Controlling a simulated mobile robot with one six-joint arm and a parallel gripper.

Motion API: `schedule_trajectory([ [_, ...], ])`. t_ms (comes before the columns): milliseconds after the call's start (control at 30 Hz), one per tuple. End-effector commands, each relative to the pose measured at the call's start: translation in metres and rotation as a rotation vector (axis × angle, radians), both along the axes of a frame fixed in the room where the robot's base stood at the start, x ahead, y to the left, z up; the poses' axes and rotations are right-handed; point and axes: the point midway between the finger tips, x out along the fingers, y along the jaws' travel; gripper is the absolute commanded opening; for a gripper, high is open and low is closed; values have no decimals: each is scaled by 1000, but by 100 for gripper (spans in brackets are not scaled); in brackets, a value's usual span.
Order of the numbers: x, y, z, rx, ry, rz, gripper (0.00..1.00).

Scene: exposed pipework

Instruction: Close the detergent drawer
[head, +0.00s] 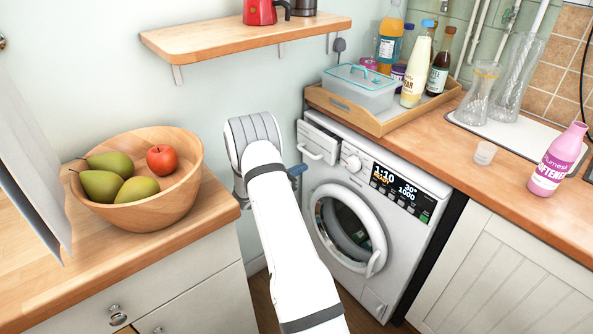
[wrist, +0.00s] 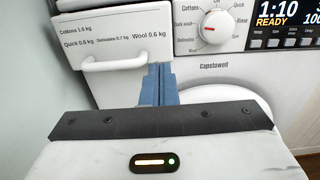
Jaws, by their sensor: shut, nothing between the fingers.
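The white detergent drawer (head: 320,141) is at the upper left of the washing machine (head: 405,232) in the head view. It appears to stand forward of the control panel. In the wrist view the drawer front (wrist: 118,38) carries printed text and a white bar handle (wrist: 112,65). My gripper (wrist: 158,70) is shut and empty. Its blue fingertips point at the lower right part of the drawer front, right of the handle. I cannot tell whether they touch it. In the head view my gripper (head: 297,170) is partly hidden by my arm, just left of the machine front.
A wooden bowl of fruit (head: 150,214) stands on the left counter. A tray (head: 372,121) with bottles and a box sits above the machine. A pink softener bottle (head: 557,162) and a small cup (head: 485,153) are on the right counter. The machine's round door (head: 319,216) is below the drawer.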

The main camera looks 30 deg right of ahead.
Motion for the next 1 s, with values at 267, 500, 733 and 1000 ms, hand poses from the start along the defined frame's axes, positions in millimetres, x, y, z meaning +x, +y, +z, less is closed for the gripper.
schedule_trajectory([
  [267, 3, -62, 0, 1, -1, -6, 0],
  [500, 6, -94, 0, 1, 0, -4, 0],
  [733, 7, -102, 0, 0, 0, -3, 0],
  [1000, 7, -102, 0, 1, 0, -3, 0],
])
